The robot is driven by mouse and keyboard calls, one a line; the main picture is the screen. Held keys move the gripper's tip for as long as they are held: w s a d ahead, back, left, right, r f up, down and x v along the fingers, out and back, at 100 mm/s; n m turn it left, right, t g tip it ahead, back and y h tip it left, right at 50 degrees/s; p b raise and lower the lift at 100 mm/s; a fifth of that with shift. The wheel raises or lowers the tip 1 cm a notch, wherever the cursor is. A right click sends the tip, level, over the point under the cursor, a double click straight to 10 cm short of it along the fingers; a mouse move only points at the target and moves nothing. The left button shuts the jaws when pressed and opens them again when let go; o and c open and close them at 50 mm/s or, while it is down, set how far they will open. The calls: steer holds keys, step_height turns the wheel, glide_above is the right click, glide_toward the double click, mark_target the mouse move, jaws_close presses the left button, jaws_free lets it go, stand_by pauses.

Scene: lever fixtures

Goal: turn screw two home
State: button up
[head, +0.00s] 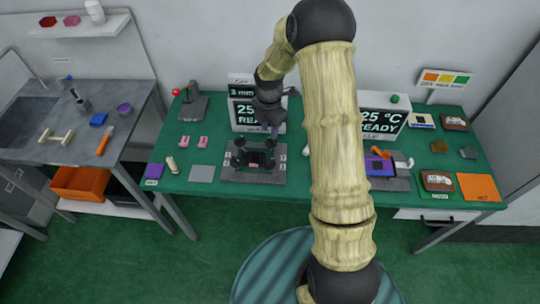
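A dark fixture (256,158) with upright black posts or screws at its corners stands on a grey base plate (238,177) on the green table. A small pink part sits in its middle. Small white marks show at the plate's edges, too small to read, so I cannot tell which post is screw two. My gripper (273,130) points down just above the back right of the fixture. A small purple spot shows at its tip. I cannot tell whether the fingers are open or shut, or touching a post.
Two READY displays (243,114) (384,122) stand behind. A red-knobbed lever (190,104) is at the back left. Pink parts (185,141) and a grey pad (202,173) lie left of the fixture. A purple device (382,167) with an orange lever is right of my arm.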

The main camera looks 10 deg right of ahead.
mark_target(270, 160)
step_height(270, 160, down, 17)
steer(key=p, duration=0.6)
steer(key=shift+f, duration=0.2)
stand_by(0.4)
jaws_close()
